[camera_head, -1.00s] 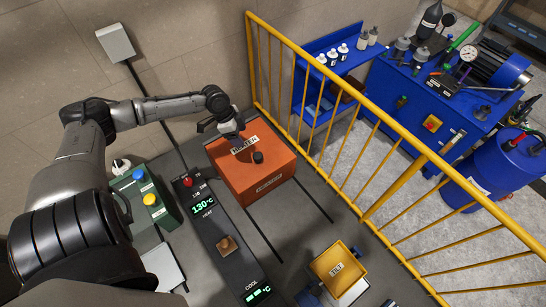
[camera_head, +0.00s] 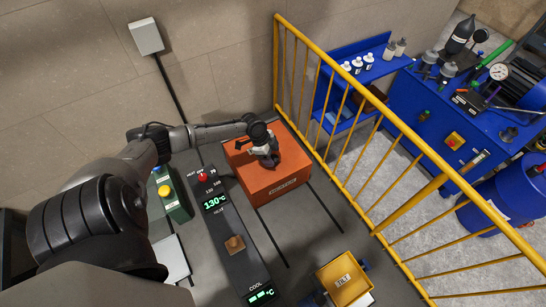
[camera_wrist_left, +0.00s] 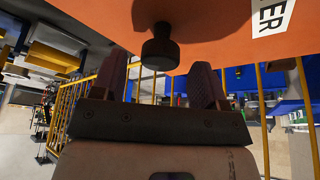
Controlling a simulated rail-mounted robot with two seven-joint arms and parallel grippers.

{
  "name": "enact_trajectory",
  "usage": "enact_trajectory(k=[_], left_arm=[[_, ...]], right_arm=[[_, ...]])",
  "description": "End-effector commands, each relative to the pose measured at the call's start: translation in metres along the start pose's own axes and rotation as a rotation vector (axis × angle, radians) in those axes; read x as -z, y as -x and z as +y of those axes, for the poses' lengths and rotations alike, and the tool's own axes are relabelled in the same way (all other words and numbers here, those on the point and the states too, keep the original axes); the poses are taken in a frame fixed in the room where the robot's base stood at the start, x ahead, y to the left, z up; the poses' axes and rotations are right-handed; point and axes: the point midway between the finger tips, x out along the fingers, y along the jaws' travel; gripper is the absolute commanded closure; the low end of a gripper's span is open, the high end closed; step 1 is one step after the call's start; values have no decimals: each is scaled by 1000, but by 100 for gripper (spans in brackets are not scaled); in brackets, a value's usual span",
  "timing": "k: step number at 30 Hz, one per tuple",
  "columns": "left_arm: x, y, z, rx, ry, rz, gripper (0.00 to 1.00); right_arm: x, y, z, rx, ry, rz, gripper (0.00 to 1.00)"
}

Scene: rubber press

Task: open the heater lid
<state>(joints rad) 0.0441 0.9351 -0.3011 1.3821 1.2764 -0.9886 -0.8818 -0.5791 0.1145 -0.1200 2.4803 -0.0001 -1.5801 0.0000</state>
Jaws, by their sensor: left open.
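In the left wrist view the orange lid (camera_wrist_left: 215,25) fills the top, with a dark round knob (camera_wrist_left: 160,48) and part of a white label. My left gripper (camera_head: 268,158) is over the lid and hides the knob in the head view. In the left wrist view its two fingers (camera_wrist_left: 158,88) are apart, with the knob between and just beyond them; I cannot tell whether they touch it. My right gripper is not in view.
A dark control strip (camera_head: 225,225) showing 130°C runs left of the heater. A green box (camera_head: 174,196) with a yellow button stands further left. A yellow railing (camera_head: 365,165) runs close on the right. A yellow tilt tray (camera_head: 343,281) is at the front.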

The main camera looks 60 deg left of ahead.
Motion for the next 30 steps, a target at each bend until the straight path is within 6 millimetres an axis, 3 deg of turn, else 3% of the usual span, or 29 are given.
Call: enact_trajectory(k=[7, 18, 30], left_arm=[[0, -17, 0, 0, 0, 0, 33], [0, -20, 0, 0, -1, -1, 34], [0, -19, 0, -1, 0, -1, 72]], right_arm=[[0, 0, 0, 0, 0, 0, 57], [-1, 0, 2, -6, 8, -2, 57], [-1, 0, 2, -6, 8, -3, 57]])
